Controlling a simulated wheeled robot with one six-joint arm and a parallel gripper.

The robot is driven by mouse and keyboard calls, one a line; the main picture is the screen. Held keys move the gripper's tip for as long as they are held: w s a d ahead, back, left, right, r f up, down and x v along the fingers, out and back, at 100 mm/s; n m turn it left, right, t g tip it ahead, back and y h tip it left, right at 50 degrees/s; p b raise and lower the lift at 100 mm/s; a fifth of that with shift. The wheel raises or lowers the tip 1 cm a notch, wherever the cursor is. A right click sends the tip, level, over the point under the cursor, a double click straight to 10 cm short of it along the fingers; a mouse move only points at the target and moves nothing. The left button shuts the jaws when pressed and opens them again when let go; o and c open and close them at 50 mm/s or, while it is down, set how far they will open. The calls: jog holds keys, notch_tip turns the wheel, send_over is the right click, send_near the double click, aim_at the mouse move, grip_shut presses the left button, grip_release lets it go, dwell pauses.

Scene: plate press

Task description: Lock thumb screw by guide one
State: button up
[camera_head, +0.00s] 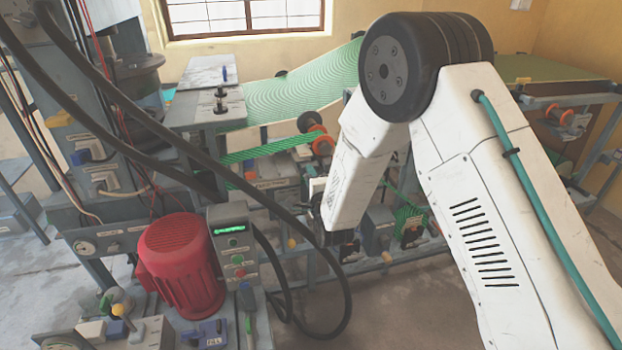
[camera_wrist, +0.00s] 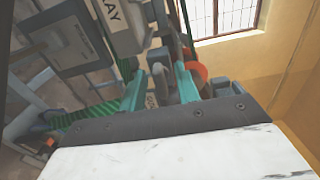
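In the wrist view the two teal fingers of my gripper (camera_wrist: 160,88) stand apart, pointing at the machine. A grey rounded part (camera_wrist: 160,80) shows in the gap between them; I cannot tell whether it is the thumb screw or whether the fingers touch it. A small label, only partly readable, lies just below it. An orange roller (camera_wrist: 199,74) is right beside the right finger. In the head view my white arm covers the gripper tips and the spot they face. The orange roller (camera_head: 322,145) shows there just left of the arm. No guide marked one can be made out.
A green striped web (camera_head: 310,90) runs across the machine. A red motor (camera_head: 180,262) and a control box (camera_head: 233,245) with a lit display stand at lower left. Black hoses (camera_head: 345,290) loop left of my arm. The floor (camera_head: 410,290) below is clear.

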jog(key=v, duration=0.7)
jog(key=shift+s, duration=0.35)
jog(key=shift+d, duration=0.1)
